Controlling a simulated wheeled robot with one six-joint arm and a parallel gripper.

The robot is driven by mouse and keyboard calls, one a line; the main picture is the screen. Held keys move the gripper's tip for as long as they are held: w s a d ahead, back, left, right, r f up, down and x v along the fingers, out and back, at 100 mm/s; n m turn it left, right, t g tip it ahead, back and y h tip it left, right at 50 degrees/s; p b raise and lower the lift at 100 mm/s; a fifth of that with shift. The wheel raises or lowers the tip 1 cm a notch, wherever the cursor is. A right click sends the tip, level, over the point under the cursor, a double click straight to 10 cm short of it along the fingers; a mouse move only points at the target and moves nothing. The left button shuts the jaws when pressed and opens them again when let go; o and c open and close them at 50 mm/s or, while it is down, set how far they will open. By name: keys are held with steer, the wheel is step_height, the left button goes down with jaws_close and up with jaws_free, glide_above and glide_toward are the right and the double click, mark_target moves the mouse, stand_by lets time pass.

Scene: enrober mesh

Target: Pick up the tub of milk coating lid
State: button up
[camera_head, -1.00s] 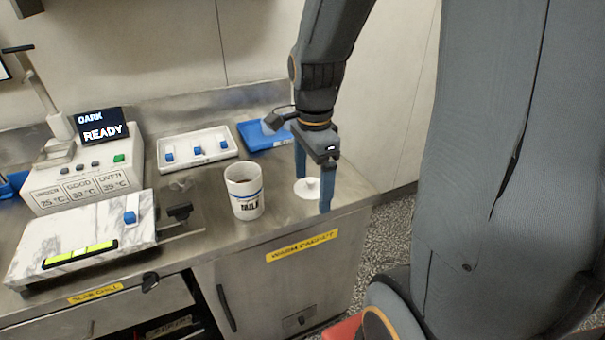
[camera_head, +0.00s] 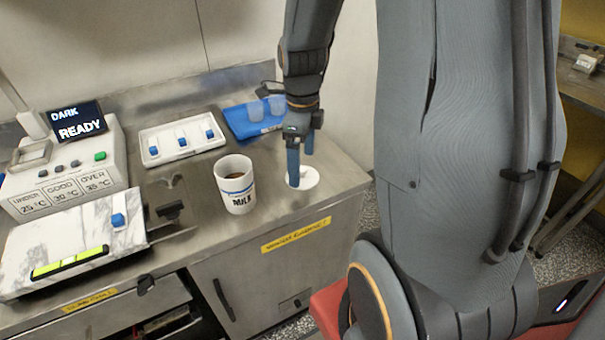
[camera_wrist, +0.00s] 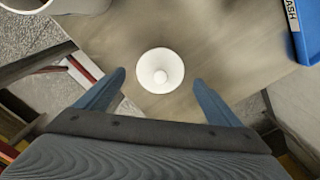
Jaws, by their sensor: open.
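The lid (camera_head: 309,178) is a white disc lying flat on the steel counter, partly hidden behind my gripper in the head view. In the wrist view the whole lid (camera_wrist: 160,71) shows, with a round knob at its centre. The milk tub (camera_head: 235,184) is a white cup with a blue band and the word MILK; it stands open, with brown content, left of the lid. My gripper (camera_head: 297,172) points down over the lid, open and empty. In the wrist view its blue fingers (camera_wrist: 162,88) are spread to either side below the lid, with nothing between them.
A blue tray (camera_head: 236,122) with two translucent cups stands behind the lid. A white tray (camera_head: 163,160) with blue pieces, a control box (camera_head: 90,165) reading READY and a marble slab (camera_head: 75,238) lie to the left. The counter's right edge is close to the lid.

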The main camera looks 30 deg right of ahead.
mark_target(302, 173)
steer(key=shift+f, duration=1.4)
steer(key=c, duration=1.1)
steer(key=shift+r, duration=0.15)
